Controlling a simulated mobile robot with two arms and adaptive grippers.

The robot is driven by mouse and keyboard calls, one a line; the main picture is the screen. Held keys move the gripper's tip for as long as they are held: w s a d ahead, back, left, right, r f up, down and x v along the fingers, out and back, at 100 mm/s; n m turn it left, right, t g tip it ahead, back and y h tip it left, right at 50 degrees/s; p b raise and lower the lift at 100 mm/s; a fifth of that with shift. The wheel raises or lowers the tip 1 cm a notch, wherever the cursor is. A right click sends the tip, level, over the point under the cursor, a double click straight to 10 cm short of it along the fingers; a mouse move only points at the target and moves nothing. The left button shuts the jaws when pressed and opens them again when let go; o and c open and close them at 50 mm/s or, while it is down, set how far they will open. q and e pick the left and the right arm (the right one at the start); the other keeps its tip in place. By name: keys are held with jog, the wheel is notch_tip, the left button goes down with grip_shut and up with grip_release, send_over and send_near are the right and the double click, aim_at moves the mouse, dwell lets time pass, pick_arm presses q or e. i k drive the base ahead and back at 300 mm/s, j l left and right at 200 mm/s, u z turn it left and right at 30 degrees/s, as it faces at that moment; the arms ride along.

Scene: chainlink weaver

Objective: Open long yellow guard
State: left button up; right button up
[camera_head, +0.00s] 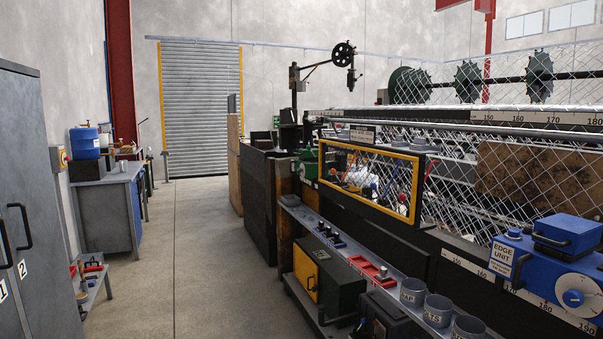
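The long yellow guard (415,190) is a yellow-framed rectangular panel on the front of the weaving machine, right of the picture's middle. It looks upright and shut, with a see-through middle. Coloured parts and wires show behind it. A red lever (428,171) stands just right of its frame. No handle or latch on the guard can be made out. Neither of my grippers is in view.
Below the guard runs a grey shelf (340,246) with red trays (372,271) and grey cups (438,308). A green box with a yellow door (306,273) sits lower. A blue edge unit (560,262) is at right. The concrete aisle (200,260) is clear; a grey cabinet (38,200) stands at left.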

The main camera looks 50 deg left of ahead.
aim_at(352, 173)
jog(key=u, duration=1.45)
jog(key=i, duration=0.3)
